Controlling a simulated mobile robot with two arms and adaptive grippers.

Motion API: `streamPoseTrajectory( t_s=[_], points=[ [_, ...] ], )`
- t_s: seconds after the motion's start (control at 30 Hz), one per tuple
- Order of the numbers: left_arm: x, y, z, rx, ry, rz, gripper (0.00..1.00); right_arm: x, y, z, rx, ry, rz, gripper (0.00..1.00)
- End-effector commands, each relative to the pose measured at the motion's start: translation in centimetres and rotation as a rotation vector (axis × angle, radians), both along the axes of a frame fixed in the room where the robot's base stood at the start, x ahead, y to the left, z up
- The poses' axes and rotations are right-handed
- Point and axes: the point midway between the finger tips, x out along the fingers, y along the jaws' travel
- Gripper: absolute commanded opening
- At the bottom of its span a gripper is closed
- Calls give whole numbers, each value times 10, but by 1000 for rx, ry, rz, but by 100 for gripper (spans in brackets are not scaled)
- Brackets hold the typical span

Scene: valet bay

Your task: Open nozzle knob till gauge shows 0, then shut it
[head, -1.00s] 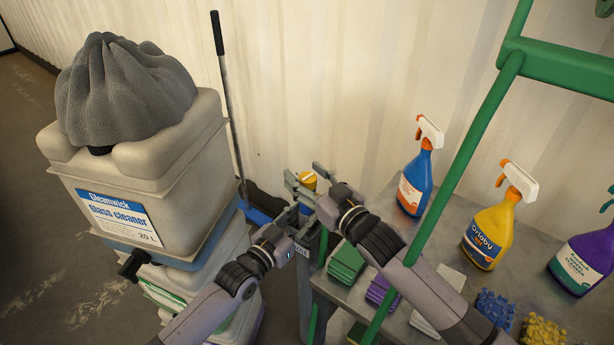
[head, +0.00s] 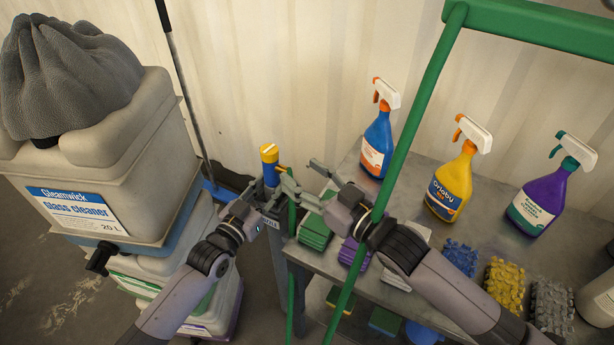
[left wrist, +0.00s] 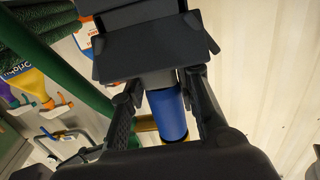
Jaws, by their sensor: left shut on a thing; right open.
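The nozzle has a blue body (head: 271,176) and a yellow knob (head: 269,153) with a pale mark on top. A small yellow stub sticks out at its right side. My left gripper (head: 268,203) is shut on the blue body, which stands roughly upright. The left wrist view shows the blue body (left wrist: 168,115) between the fingers. My right gripper (head: 300,172) is open and empty, just right of the nozzle and apart from the knob. No gauge face can be made out, so I cannot read it.
A grey-topped table (head: 400,262) holds a blue spray bottle (head: 376,145), a yellow one (head: 452,182), a purple one (head: 540,203) and stacked green pads (head: 314,236). A green post (head: 415,130) rises in front. Glass cleaner containers (head: 95,190) stand left.

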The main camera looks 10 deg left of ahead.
Motion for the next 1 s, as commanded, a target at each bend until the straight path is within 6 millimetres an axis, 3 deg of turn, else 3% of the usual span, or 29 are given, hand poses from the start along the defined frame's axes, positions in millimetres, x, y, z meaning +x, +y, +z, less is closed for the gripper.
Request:
streamPoseTrajectory(
  t_s=[0.27, 0.3, 0.6, 1.0],
  points=[
    [0, 0, 1, 0, -1, 0, 0, -1, -1, 0, 0, 0, 0, 53],
    [0, 0, 1, 0, -1, 0, 32, -1, -1, 0, 0, 0, 0, 53],
    [0, 0, 0, 0, -1, 0, 52, -1, -1, 0, 0, 0, 0, 53],
    [-5, 2, -1, 0, 1, 1, 52, -1, -1, 0, 0, 0, 0, 53]
  ],
)
